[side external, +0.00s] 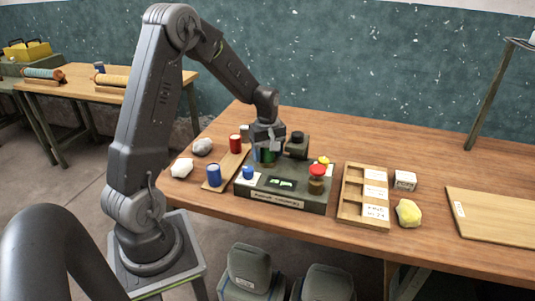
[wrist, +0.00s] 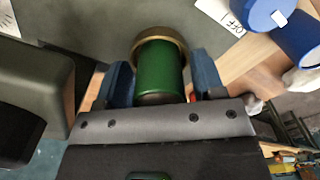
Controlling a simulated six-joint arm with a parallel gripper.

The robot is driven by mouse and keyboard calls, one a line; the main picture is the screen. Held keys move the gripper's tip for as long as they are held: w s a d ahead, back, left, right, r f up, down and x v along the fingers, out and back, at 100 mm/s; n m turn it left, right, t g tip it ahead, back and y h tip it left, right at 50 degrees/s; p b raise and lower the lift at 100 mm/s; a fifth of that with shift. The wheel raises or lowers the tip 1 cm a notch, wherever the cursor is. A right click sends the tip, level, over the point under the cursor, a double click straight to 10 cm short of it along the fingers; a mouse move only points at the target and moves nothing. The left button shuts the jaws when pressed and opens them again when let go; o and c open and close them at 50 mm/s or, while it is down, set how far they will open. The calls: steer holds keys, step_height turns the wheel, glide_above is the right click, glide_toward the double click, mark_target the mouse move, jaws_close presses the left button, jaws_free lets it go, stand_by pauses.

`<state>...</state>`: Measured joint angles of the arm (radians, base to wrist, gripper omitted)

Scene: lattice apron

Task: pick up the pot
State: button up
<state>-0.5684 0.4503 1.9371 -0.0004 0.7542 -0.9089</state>
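The object at my gripper (side external: 267,147) is a green cylinder, which I take for the pot (side external: 266,157). In the wrist view the green pot (wrist: 160,72) lies between the two blue-grey fingers, with a brass-coloured ring around its far end. The fingers sit close on both sides of it. I cannot tell whether they touch it or leave a thin gap. In the side view the gripper points down over the back left of a dark green console (side external: 283,198), and the fingers hide much of the pot.
A red can (side external: 235,144) and a blue can (side external: 214,176) stand on a wooden board left of the console. A red-topped knob (side external: 317,171) and a dark block (side external: 297,146) rise from the console. A wooden tray (side external: 348,208) lies to the right. Pale rocks lie at left.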

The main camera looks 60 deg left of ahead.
steer(key=c, duration=0.8)
steer(key=shift+o, duration=0.2)
